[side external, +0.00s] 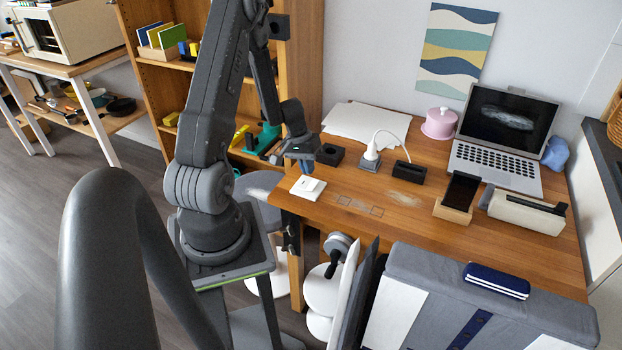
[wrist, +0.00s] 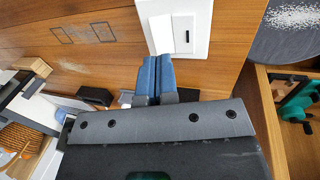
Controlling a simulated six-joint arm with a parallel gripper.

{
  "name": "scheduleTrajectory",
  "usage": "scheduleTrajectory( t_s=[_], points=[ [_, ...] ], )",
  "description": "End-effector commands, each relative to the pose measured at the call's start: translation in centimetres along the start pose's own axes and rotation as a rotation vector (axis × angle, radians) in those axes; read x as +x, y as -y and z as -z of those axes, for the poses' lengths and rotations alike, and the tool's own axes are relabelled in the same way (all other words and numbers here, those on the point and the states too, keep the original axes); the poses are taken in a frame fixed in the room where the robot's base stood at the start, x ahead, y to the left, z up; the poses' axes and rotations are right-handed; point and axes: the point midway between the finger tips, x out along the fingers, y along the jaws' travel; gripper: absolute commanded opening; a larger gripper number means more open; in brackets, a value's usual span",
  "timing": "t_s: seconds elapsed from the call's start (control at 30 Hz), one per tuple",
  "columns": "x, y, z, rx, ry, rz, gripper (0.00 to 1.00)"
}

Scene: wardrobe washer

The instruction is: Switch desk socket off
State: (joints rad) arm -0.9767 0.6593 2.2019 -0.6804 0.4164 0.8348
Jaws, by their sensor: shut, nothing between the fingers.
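A white switch plate (side external: 308,187) lies on the wooden desk near its left front corner. My gripper (side external: 307,169) points down just above the plate. Its blue fingertips (wrist: 156,65) are shut with nothing between them, and they overlap the rocker's near end in the wrist view. I cannot tell whether they touch it. A socket block (side external: 370,160) with a white plug and cord stands farther back on the desk.
A black open box (side external: 329,154) stands behind my gripper. The desk's front middle (side external: 400,222) is clear.

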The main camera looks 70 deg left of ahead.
Motion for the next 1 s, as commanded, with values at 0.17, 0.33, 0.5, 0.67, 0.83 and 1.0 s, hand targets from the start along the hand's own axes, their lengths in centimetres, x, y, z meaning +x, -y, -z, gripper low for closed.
scheduleTrajectory(
  t_s=[0.17, 0.33, 0.5, 0.67, 0.83, 1.0],
  points=[
    [2.9, 0.0, -0.1, 0.000, 0.005, 0.001, 0.00],
    [4.0, 0.0, -0.1, 0.001, 0.003, 0.001, 0.00],
    [4.4, 0.0, -0.1, 0.001, 0.002, 0.002, 0.00],
    [4.4, 0.0, -0.1, 0.001, 0.002, 0.002, 0.00],
    [4.7, -0.1, -0.1, -0.001, 0.002, 0.001, 0.00],
    [4.8, -0.1, 0.0, 0.001, 0.001, 0.001, 0.00]
  ],
)
